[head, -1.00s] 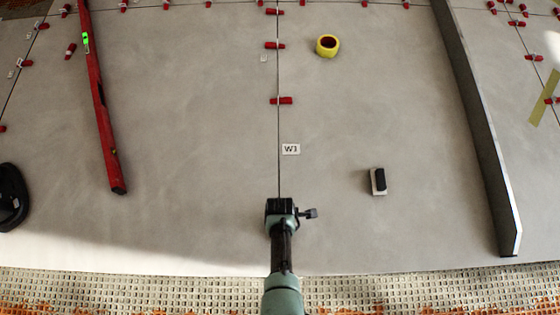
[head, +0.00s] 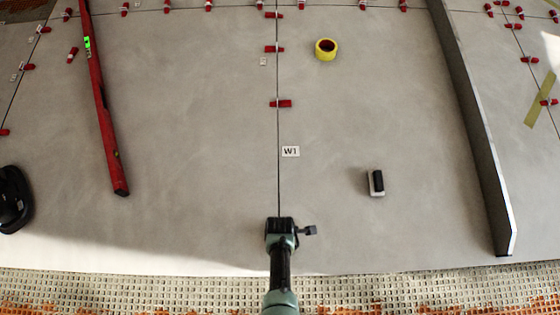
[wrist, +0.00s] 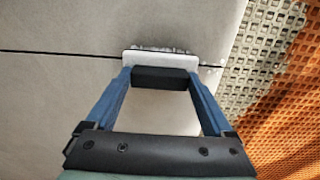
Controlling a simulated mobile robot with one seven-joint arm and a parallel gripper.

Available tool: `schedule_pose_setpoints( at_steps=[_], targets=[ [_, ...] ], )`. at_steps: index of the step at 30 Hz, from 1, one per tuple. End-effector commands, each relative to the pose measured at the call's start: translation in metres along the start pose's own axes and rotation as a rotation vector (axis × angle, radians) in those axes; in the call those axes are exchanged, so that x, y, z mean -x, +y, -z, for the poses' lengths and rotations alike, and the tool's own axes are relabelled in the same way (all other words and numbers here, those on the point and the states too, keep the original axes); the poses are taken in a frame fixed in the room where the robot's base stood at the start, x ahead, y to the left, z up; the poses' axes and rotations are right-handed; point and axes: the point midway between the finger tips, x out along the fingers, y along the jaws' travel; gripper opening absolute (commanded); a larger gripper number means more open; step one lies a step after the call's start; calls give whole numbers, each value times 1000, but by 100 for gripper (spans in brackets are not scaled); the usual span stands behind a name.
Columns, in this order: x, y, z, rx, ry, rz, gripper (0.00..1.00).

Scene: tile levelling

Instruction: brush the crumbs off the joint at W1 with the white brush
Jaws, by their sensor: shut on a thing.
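The W1 label (head: 290,151) lies just right of the joint, which runs as a thin dark line (head: 279,180) between two grey tiles. My gripper (head: 281,225) is over this joint, nearer the tile's front edge than the label. In the wrist view my gripper (wrist: 162,76) has its two blue fingers shut on the black grip of the white brush (wrist: 172,59). The brush lies along the joint, with grey bristles or crumbs at its far side; I cannot tell which. A few pale specks (wrist: 215,69) show beside its right end. In the head view my gripper hides the brush.
A black-and-white block (head: 376,183) lies on the right tile. A yellow tape roll (head: 325,50) and red clips (head: 281,104) are farther back. A red level (head: 104,120) lies left, a long grey straightedge (head: 475,130) right. An orange-and-beige grid mat (head: 150,290) borders the front.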

Motion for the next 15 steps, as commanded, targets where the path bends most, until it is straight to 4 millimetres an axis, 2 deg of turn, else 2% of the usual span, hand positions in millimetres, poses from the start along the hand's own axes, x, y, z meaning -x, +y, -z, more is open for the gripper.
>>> schedule_pose_setpoints(
  at_steps=[6, 15],
  targets=[
    [1, -14, 0, -1, 1, 5, 16],
    [1, -22, 0, 0, 1, 2, 16]
  ],
)
